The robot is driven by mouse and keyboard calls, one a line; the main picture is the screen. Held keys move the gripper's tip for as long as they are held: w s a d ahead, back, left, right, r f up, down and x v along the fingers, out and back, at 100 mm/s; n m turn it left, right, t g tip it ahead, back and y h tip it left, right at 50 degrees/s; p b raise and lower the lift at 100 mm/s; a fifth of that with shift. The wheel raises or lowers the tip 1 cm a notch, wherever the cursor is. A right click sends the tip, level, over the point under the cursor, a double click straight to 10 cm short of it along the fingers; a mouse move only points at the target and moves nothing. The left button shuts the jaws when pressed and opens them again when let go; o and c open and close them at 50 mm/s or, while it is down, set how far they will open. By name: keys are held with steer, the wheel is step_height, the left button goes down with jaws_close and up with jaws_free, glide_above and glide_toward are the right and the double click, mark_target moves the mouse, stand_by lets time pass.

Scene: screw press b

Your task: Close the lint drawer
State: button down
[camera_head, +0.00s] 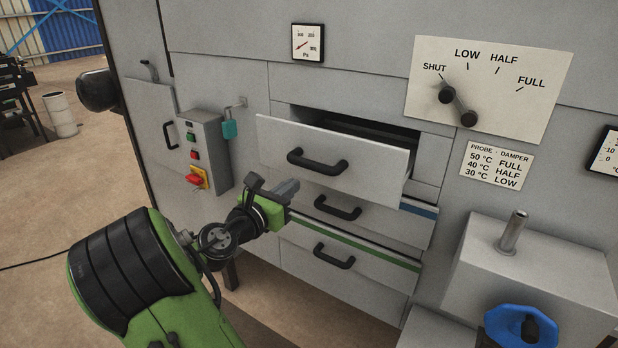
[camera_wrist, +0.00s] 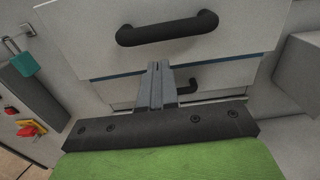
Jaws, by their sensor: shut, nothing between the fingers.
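A grey cabinet has a stack of three drawers with black bar handles; no name shows on any of them. The top drawer (camera_head: 275,138) stands pulled out, with its dark inside showing behind its front. It also shows in the wrist view (camera_wrist: 85,30), with its handle (camera_wrist: 167,29) at the top. The middle drawer (camera_head: 385,217), by a blue strip, and the bottom drawer (camera_head: 375,278), by a green strip, sit below it. My gripper (camera_head: 292,186) is shut and empty, just below and in front of the top drawer's front. Its fingers (camera_wrist: 157,72) point toward the drawers, below that handle.
Left of the drawers is a control box (camera_head: 200,150) with buttons and a red-yellow switch, and a teal padlock (camera_head: 230,129). At right, a grey block (camera_head: 530,265) with a blue handwheel (camera_head: 510,325) juts out. A damper lever (camera_head: 458,103) is above right.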

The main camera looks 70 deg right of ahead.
steer(key=d, duration=0.2)
steer(key=s+d, duration=0.1)
steer(key=d, duration=0.2)
steer(key=d+b, duration=0.1)
steer(key=d, duration=0.2)
steer(key=shift+s, duration=0.35)
